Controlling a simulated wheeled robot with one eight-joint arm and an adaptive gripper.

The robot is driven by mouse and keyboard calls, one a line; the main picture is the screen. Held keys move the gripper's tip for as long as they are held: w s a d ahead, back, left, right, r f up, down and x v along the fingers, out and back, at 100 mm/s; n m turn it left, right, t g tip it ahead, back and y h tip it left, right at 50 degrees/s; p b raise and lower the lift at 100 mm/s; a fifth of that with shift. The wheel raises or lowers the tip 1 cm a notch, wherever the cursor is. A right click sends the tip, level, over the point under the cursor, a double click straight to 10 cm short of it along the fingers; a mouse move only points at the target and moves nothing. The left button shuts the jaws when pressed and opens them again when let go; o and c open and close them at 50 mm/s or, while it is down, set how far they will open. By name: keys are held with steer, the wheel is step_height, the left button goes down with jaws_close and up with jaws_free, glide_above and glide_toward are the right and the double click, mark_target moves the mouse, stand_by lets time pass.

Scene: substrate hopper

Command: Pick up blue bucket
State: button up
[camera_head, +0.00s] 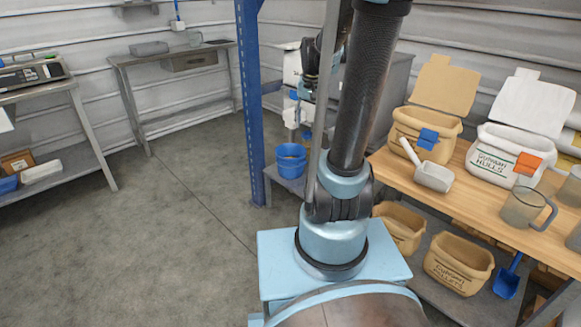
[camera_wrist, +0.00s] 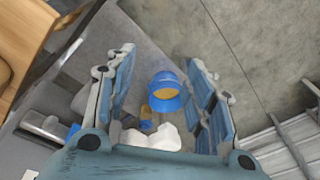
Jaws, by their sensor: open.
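The blue bucket (camera_head: 291,160) stands upright on a low grey shelf (camera_head: 291,185), just right of the blue post in the head view. In the wrist view the bucket (camera_wrist: 164,101) shows from above, with tan material or a tan interior inside its rim. My gripper (camera_wrist: 162,57) is open and empty, its two fingers to the left and right of the bucket in that picture. The bucket appears beyond the fingers, apart from them; the exact gap cannot be told. In the head view my arm partly hides the area around the gripper.
A blue upright post (camera_head: 252,105) stands close left of the bucket. A white hopper-like unit (camera_head: 292,68) with blue parts is above and behind it. A wooden bench (camera_head: 470,205) with tan and white bins is at right. The floor (camera_head: 175,215) at left is clear.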

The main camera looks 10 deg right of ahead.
steer(key=w+d+f+m, duration=0.1)
steer(key=w+f+m, duration=0.15)
steer(key=w, duration=0.85)
steer(key=m, duration=0.4)
glide_above(303, 162)
steer(key=shift+g, duration=0.4)
steer(key=f, duration=3.2)
steer(key=shift+s, duration=0.2)
steer(key=shift+w+d+f+m, duration=0.1)
steer(key=shift+f+m, duration=0.05)
steer(key=shift+f, duration=0.45)
steer(key=shift+w+d+f+m, duration=0.1)
steer(key=shift+f, duration=0.45)
steer(key=shift+a+f, duration=0.15)
steer(key=shift+f, duration=1.4)
steer(key=shift+a+f, duration=0.15)
steer(key=shift+f, duration=1.4)
jaws_close()
